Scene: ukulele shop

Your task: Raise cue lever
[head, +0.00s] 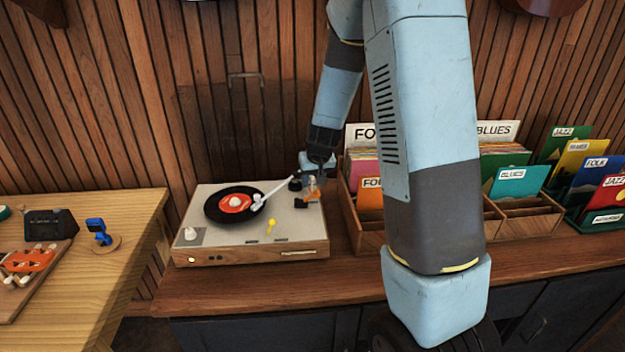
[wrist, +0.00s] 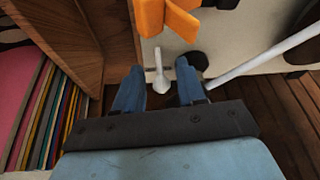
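The turntable (head: 310,226) stands on the wooden cabinet with a black record (head: 222,206) on its platter. The white tonearm (head: 275,188) reaches over the record's right edge; its tube crosses the right of the wrist view (wrist: 265,54). A small pale lever with a rounded end, seemingly the cue lever (wrist: 160,82), lies between my finger tips in the wrist view. My gripper (wrist: 159,68) is open, one blue finger on each side of the lever, with gaps visible. In the head view my gripper (head: 313,178) is low over the deck's back right corner, hiding the lever.
An orange part (head: 313,194) on the deck is close to my fingers; it also shows in the wrist view (wrist: 166,18). A wooden record crate (head: 370,232) stands just right of the turntable. A yellow knob (head: 271,224) is on the deck's front. The cabinet front is clear.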

